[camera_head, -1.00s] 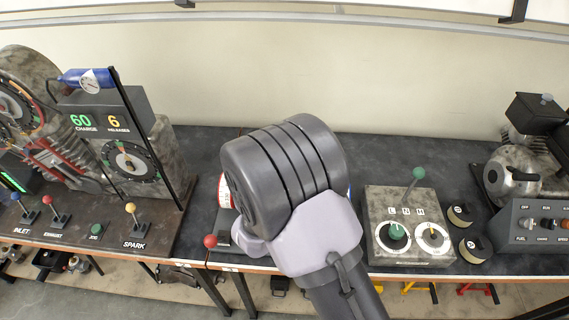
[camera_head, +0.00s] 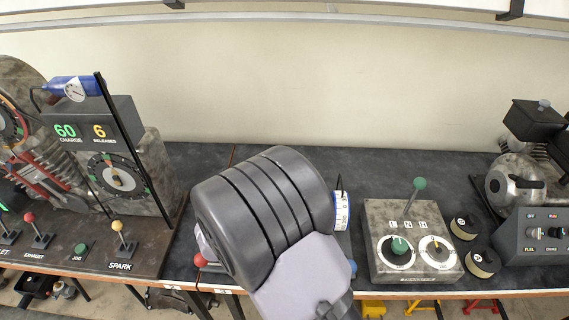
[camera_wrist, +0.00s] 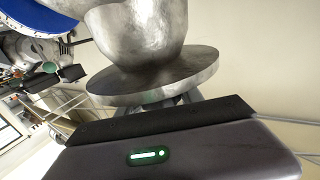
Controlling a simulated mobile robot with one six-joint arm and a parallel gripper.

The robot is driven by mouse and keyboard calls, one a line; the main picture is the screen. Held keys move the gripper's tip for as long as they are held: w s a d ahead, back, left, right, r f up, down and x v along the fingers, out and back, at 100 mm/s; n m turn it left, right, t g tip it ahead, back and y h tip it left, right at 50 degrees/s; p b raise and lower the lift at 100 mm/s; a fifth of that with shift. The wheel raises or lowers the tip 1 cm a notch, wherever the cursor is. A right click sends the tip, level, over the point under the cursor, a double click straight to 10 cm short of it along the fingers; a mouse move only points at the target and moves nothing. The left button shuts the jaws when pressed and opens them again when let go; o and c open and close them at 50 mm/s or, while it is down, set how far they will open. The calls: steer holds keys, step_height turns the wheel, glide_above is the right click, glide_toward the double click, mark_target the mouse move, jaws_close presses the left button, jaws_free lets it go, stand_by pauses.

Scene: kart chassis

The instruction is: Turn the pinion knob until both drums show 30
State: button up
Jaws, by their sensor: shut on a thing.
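The blue-edged drum (camera_head: 341,211) stands on the bench just right of my arm, with part of its white number scale showing, too small to read surely. Its blue side fills the upper left of the wrist view (camera_wrist: 30,17). The other drum is almost wholly hidden behind my arm. In the wrist view a rounded grey metal housing (camera_wrist: 140,40) ends in a flat round flange (camera_wrist: 160,80). My gripper (camera_wrist: 165,98) is right up against the flange, shut on the pinion knob, which is mostly hidden. In the head view my arm covers the jaws and knob.
A red-balled lever (camera_head: 200,260) stands close to my arm's left. A grey box with dials and a green-knobbed lever (camera_head: 419,184) stands to the right, beside two dark round pieces (camera_head: 483,263). An engine rig with a display (camera_head: 95,125) is at left.

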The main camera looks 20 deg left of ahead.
steer(key=o, duration=1.4)
steer(key=shift+w, duration=0.1)
steer(key=p+v, duration=0.3)
steer(key=v, duration=1.4)
steer(key=shift+s+r+p, duration=0.1)
steer(key=shift+s+p, duration=0.2)
